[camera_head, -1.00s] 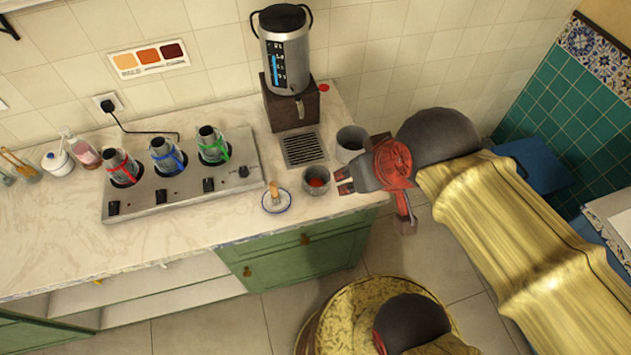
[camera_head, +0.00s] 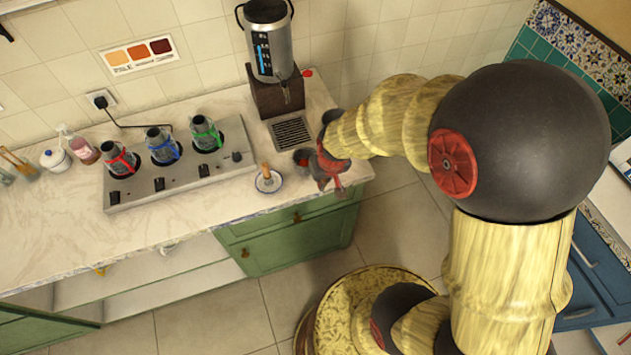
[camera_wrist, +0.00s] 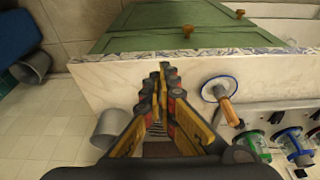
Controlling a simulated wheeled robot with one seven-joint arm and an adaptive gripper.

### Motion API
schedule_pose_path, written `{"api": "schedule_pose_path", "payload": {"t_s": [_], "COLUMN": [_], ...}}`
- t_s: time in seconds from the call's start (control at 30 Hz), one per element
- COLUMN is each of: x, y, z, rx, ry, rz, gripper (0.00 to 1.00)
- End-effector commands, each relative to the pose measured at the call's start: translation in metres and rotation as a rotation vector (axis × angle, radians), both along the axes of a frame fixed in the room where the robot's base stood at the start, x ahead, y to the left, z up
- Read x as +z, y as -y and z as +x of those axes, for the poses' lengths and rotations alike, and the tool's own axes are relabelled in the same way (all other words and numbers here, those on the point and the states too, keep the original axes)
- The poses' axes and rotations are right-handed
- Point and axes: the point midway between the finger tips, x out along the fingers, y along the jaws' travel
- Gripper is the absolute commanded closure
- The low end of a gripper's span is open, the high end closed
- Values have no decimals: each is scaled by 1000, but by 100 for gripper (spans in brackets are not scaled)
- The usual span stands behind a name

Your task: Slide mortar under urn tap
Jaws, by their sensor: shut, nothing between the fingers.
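The urn (camera_head: 268,50) is a steel cylinder on a brown base at the back. Its tap (camera_head: 286,93) hangs above the drip grille (camera_head: 291,133).
A grey cup (camera_wrist: 108,128) stands beside the grille; my arm partly covers it in the head view. A saucer (camera_head: 268,182) with a wooden-handled tool is left of the mortar. A burner plate (camera_head: 150,190) with several pots fills the left. A grey bucket (camera_wrist: 34,66) is on the floor.

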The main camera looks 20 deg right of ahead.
Motion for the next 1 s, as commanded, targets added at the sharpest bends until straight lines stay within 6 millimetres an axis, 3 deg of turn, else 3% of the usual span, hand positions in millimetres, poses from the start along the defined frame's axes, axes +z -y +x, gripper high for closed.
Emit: {"api": "schedule_pose_path", "payload": {"t_s": [0.13, 0.27, 0.7, 1.0], "x": [-2, -16, -96, -94], "y": [0, 0, 0, 0], "z": [9, 12, 36, 72], "rx": [3, 4, 5, 4], "ry": [31, 30, 28, 32], "rz": [-2, -2, -2, -2], "gripper": [100, 100, 100, 100]}}
